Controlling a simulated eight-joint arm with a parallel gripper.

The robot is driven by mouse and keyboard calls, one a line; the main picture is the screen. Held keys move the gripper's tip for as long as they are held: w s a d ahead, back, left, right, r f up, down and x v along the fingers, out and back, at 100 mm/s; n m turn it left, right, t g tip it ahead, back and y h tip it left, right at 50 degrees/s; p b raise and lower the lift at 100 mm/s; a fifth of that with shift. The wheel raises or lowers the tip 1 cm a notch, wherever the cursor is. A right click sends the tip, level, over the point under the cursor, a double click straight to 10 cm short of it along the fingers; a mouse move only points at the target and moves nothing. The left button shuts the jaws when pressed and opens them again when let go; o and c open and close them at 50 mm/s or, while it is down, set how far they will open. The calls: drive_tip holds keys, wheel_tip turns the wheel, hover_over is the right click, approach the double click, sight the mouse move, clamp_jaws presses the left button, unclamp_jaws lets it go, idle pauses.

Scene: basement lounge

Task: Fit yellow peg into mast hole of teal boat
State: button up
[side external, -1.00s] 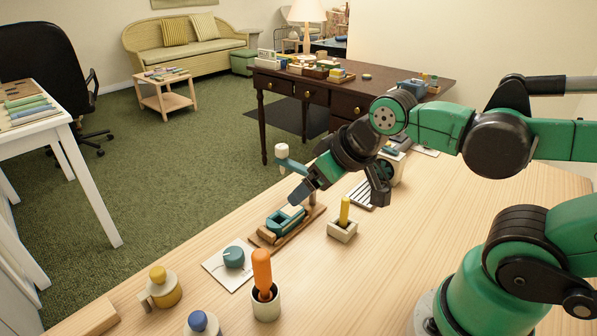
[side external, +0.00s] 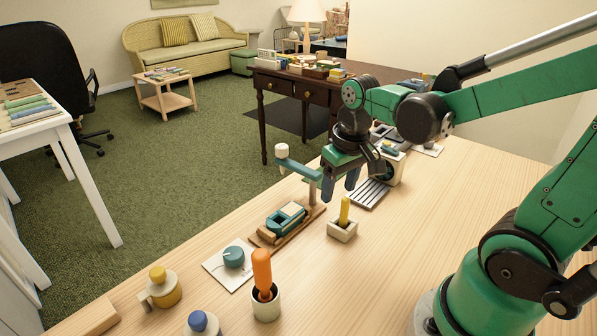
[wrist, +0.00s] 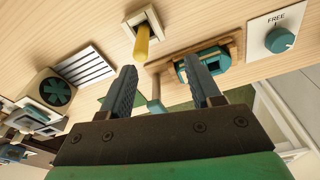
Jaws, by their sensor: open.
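The yellow peg (side external: 345,211) stands upright in a small square cream holder (side external: 342,232) on the wooden table. It also shows in the wrist view (wrist: 142,43), ahead of and between the fingers. The teal boat (side external: 286,217) lies on a wooden stand (side external: 268,238) left of the peg; in the wrist view the boat (wrist: 207,62) is partly behind the right finger. Its mast hole cannot be made out. My gripper (side external: 341,192) is open and empty, pointing down above the table, just behind the peg and apart from it.
A post with a teal arm and white knob (side external: 282,150) rises at the stand's far end, close to my gripper. A teal dial (side external: 233,257), an orange-handled tool (side external: 262,270) in a cup and a slatted grille (side external: 369,194) are nearby.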

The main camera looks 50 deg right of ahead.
sight(345, 212)
drive_tip(key=shift+s+d+f+m+g, duration=0.15)
drive_tip(key=shift+d+f+m+g, duration=0.05)
drive_tip(key=shift+d+f+g, duration=0.25)
drive_tip(key=shift+s+d+f+m+g, duration=0.2)
drive_tip(key=shift+d+f+g, duration=0.15)
drive_tip(key=shift+d, duration=0.15)
drive_tip(key=shift+f, duration=2.8)
clamp_jaws()
